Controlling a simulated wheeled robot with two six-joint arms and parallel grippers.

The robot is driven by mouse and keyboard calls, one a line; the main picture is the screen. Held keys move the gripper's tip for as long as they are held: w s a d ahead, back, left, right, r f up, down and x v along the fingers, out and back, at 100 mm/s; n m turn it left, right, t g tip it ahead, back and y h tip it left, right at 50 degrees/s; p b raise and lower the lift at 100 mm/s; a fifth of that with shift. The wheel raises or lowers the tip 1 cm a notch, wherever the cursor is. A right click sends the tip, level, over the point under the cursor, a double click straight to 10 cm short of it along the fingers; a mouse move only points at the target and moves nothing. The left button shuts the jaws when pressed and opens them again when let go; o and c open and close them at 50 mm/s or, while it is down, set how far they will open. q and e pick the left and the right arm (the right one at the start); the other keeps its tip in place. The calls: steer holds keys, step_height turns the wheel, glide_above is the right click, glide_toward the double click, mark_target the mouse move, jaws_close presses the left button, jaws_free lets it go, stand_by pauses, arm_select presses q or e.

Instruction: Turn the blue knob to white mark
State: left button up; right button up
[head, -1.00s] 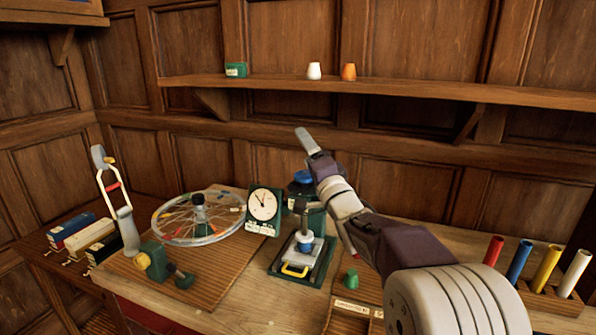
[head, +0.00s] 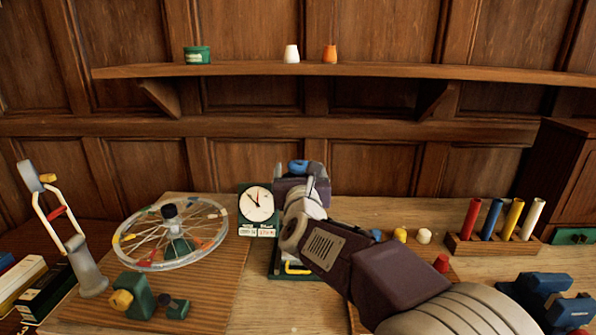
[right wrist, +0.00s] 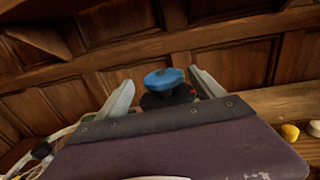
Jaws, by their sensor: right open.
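My right gripper (head: 304,188) is open and points at the knob. In the right wrist view its two fingers stand on either side of the knob, with gaps; I cannot tell whether they are level with it. I cannot make out a white mark. My left gripper is not in view.
A clock (head: 256,205) stands just left of the device. A spoked wheel (head: 170,234) and a green clamp (head: 140,298) are at the left. A rack of coloured tubes (head: 492,247) stands at the right. A shelf (head: 400,70) runs above.

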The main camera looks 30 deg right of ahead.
mark_target(299, 160)
steer(key=x, duration=0.2)
steer(key=shift+w+d, duration=0.25)
steer(key=shift+d, duration=0.15)
steer(key=shift+w, duration=0.3)
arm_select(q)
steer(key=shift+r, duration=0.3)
arm_select(e)
steer(key=shift+r, duration=0.1)
